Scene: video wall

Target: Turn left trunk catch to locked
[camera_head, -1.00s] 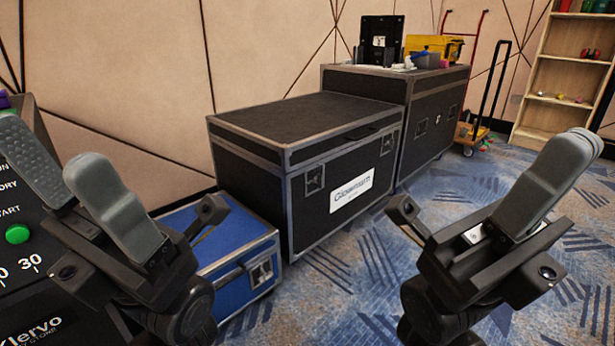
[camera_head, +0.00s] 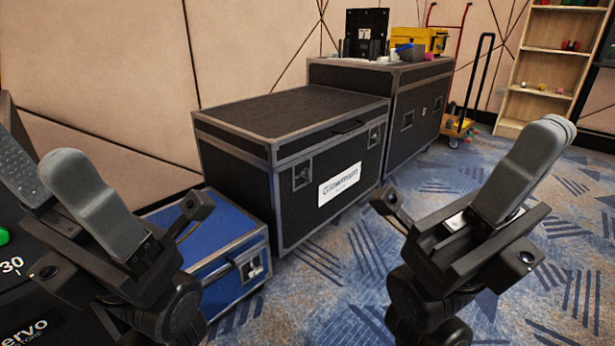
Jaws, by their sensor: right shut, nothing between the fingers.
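A black trunk (camera_head: 235,150) with grey metal edges and a white label (camera_head: 339,184) stands on the carpet ahead, lid shut. Its left catch (camera_head: 302,173) is a small metal plate on the front, left of the label. Its right catch (camera_head: 374,136) is beyond the label. The turn position of either catch is too small to tell. My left gripper (camera_head: 38,168) is open and empty at the left, in front of the blue case and apart from the trunk. My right gripper (camera_head: 550,135) is shut and empty at the right, well apart from the trunk.
A blue case (camera_head: 215,233) with a metal latch sits low before the trunk's left end. A taller black case (camera_head: 415,115) behind bears a yellow box (camera_head: 420,40). A hand truck (camera_head: 462,125) and shelf (camera_head: 540,75) stand farther right. Carpet is clear between trunk and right gripper.

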